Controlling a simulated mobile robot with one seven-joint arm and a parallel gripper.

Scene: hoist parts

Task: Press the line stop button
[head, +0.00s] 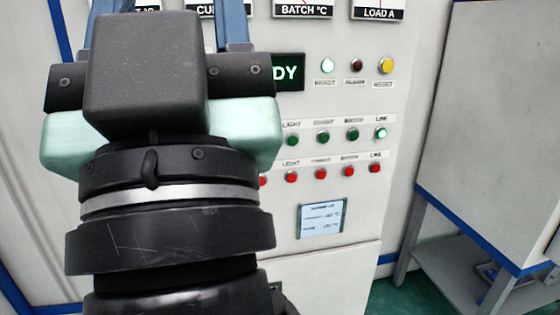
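The control panel (330,105) faces me. Its lower row has several red buttons; the rightmost, under a label that reads like "LINE", is the line stop button (375,168). Directly above it is the green line button (381,133), which looks lit. My gripper (168,12) is at the left in front of the panel, seen from behind, up and left of the red button and apart from it. Its two blue fingers stand wide apart on either side of the dark housing. Their tips are partly out of frame, and nothing shows between them.
A partly hidden display (288,72) shows "DY". A notice (322,220) is below the buttons. A white cabinet (495,130) with blue edging stands right.

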